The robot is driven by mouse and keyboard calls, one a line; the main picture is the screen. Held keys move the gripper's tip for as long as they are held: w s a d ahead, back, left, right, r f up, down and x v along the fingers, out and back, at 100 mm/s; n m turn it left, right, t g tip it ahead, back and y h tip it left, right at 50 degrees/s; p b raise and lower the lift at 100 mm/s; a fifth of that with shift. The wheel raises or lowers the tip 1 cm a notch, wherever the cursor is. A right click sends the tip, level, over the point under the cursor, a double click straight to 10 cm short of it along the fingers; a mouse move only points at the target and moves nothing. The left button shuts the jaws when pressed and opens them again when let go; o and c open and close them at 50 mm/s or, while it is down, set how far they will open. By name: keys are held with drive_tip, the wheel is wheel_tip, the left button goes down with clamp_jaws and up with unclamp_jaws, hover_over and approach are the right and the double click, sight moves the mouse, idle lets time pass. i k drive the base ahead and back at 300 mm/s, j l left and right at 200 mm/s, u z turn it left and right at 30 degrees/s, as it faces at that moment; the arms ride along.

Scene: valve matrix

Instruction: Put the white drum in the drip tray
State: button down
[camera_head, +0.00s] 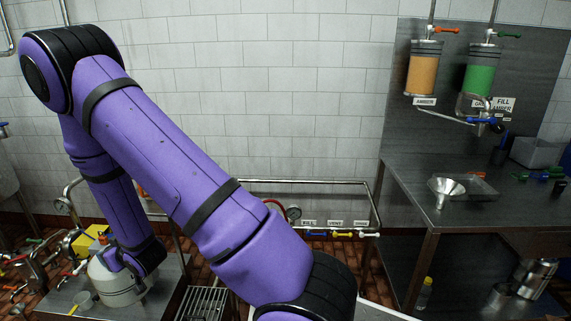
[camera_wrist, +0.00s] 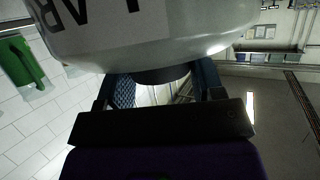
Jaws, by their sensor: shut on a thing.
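My gripper (camera_head: 137,262) reaches down to the drum's upper part. In the wrist view my gripper (camera_wrist: 162,85) has its blue fingers on either side of a dark part at the drum's edge, shut on it. I cannot tell whether the drum touches the surface. A slatted metal tray (camera_head: 204,301), apparently the drip tray, is right of the drum, cut off below.
Pipes and colored valves (camera_head: 68,250) crowd the left side. A low pipe rail with a gauge (camera_head: 293,212) runs along the wall. My arm hides much of the middle.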

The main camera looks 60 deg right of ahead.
sight(466, 189)
drive_tip(key=k+z, duration=0.1)
drive_tip(key=z, duration=0.3)
drive_tip(key=k+z, duration=0.1)
drive_tip(key=z, duration=0.3)
drive_tip(key=l+z, duration=0.1)
drive_tip(key=z, duration=0.25)
drive_tip(key=j+z, duration=0.1)
drive_tip(key=z, duration=0.45)
drive_tip(key=i+j+z, duration=0.1)
drive_tip(key=j+z, duration=0.2)
drive_tip(key=j, duration=0.35)
drive_tip(key=j+z, duration=0.35)
drive_tip(key=j, duration=0.3)
drive_tip(key=k+z, duration=0.1)
drive_tip(key=z, duration=0.3)
drive_tip(key=k+l+z, duration=0.1)
drive_tip(key=z, duration=0.3)
drive_tip(key=l+z, duration=0.2)
drive_tip(key=z, duration=0.2)
drive_tip(key=i+l+z, duration=0.3)
drive_tip(key=i+l, duration=0.25)
drive_tip(key=l, duration=0.2)
drive_tip(key=i+l+z, duration=0.35)
drive_tip(key=i+l, duration=0.3)
